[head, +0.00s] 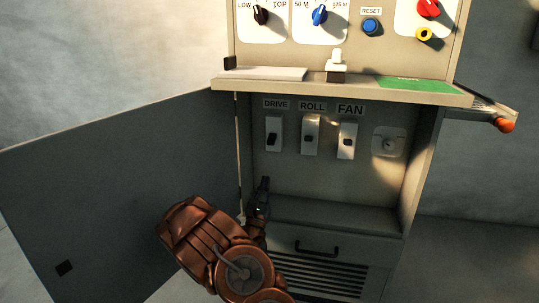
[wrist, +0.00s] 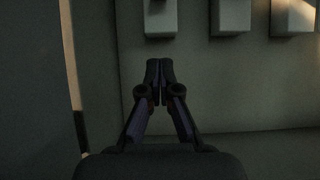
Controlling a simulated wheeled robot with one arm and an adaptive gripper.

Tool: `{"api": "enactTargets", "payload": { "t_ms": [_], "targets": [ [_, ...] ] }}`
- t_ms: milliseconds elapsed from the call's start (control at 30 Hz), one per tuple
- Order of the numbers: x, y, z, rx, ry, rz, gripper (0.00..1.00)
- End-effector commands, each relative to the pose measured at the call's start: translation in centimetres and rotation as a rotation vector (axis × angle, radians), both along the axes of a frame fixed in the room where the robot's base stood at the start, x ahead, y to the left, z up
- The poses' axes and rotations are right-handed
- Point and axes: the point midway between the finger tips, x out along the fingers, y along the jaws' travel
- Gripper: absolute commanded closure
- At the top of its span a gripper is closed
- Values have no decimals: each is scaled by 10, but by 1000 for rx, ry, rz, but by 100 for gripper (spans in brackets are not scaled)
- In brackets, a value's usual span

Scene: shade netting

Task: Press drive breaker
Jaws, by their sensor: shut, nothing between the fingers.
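The drive breaker (head: 273,132) is a switch with a dark toggle on a pale plate, under the label DRIVE, leftmost in the open cabinet's row. My gripper (head: 264,184) is shut and empty, below the drive breaker and apart from it in the picture. In the wrist view my gripper (wrist: 159,66) points up toward the lower end of the leftmost breaker plate (wrist: 160,18). The toggle itself is cut off at the top of the wrist view.
The open door (head: 110,185) stands left. A shelf (head: 340,91) juts out above. A drawer handle (head: 316,250) is below.

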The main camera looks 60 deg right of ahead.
Motion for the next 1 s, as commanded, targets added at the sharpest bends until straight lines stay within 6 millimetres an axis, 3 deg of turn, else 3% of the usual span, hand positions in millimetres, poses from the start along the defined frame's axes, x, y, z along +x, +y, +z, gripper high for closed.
{"api": "enactTargets", "payload": {
  "t_ms": [633,1000],
  "targets": [
    [25,-70,47,-4,-3,0,100],
    [24,-62,71,-6,0,1,100]
  ]
}}
